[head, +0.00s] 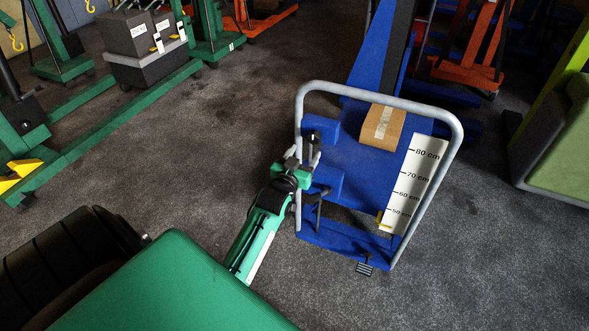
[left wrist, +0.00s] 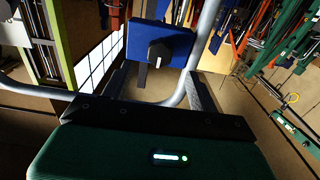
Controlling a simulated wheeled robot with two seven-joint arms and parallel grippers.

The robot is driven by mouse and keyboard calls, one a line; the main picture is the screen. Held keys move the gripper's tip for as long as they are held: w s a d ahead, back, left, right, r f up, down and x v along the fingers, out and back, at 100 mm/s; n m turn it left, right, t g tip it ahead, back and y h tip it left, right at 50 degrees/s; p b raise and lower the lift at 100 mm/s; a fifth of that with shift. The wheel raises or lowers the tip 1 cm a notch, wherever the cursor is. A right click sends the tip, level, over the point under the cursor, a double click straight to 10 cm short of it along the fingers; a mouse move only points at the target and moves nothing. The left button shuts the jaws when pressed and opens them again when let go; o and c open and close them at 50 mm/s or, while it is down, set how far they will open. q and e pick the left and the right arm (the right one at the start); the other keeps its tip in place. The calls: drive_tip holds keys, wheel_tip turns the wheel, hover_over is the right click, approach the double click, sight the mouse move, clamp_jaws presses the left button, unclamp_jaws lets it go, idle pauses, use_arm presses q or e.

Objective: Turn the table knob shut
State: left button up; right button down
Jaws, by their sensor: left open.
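The table knob (left wrist: 159,54) is a dark round knob with a small pale mark, on the face of a blue box (left wrist: 177,36) in the left wrist view. In the head view the blue box (head: 322,126) sits at the left side of the lift table, partly behind the grey handle frame. My left gripper (head: 304,158) is close to this box, by the frame's left upright. In the left wrist view the left gripper's dark fingers (left wrist: 160,78) are spread apart with the knob ahead between them. Contact is not visible. My right gripper is not in view.
The grey tubular handle (head: 375,92) runs around the knob's box. A cardboard box (head: 383,127) lies on the blue table (head: 352,147). A height scale (head: 415,185) stands at right, a black pedal (head: 365,268) below. Floor to the right and front is clear.

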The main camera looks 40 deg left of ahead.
use_arm(q)
drive_tip(key=v, duration=0.7)
idle(0.4)
